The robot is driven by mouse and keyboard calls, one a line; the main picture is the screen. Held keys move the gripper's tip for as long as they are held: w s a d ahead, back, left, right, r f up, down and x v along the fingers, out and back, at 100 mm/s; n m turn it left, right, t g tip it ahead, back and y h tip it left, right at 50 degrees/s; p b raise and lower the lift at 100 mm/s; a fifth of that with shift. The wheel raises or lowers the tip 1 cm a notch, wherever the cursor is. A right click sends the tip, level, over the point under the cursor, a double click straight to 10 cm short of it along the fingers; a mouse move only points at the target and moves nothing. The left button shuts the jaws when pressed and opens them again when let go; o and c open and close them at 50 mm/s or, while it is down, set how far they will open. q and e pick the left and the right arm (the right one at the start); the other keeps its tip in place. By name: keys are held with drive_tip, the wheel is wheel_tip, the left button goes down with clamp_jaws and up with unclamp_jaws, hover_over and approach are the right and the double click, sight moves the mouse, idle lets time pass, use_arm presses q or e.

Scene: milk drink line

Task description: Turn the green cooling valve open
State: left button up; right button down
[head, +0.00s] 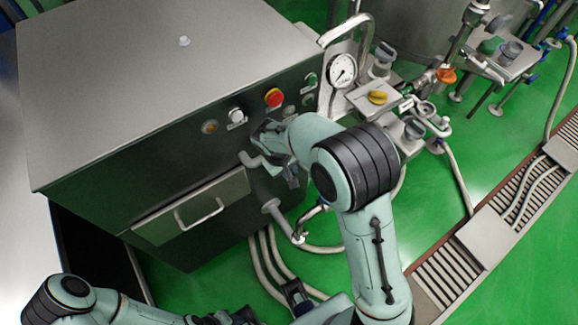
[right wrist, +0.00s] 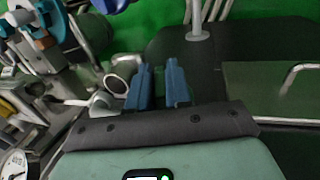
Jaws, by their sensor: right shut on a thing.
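My right gripper (head: 291,176) is in front of the grey steel machine, low on its right side and pointing down. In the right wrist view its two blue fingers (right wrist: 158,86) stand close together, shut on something.
The steel machine (head: 140,70) has a red button (head: 273,97) and a drawer handle (head: 199,212). A flanged pipe stub (head: 270,206) sticks out below my right gripper. A pressure gauge (head: 342,70) stands to the right. Hoses cross the green floor (head: 460,130).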

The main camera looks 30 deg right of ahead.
drive_tip(key=shift+a+r+h, duration=0.1)
drive_tip(key=shift+a+h, duration=0.05)
drive_tip(key=shift+h, duration=1.25)
drive_tip(key=h, duration=0.2)
drive_tip(key=h+b, duration=0.2)
drive_tip(key=h, duration=0.1)
drive_tip(key=shift+a+f+t+h, duration=0.15)
drive_tip(key=shift+f+t+h, duration=0.15)
drive_tip(key=shift+t, duration=0.1)
drive_tip(key=h+b, duration=0.2)
drive_tip(key=h, duration=0.2)
drive_tip(key=shift+f, duration=0.15)
drive_tip(key=shift+t+h+b, duration=0.3)
drive_tip(key=shift+h+b, duration=0.1)
drive_tip(key=shift+h, duration=0.8)
drive_tip(key=c, duration=1.1)
unclamp_jaws()
drive_tip(key=shift+c, duration=0.2)
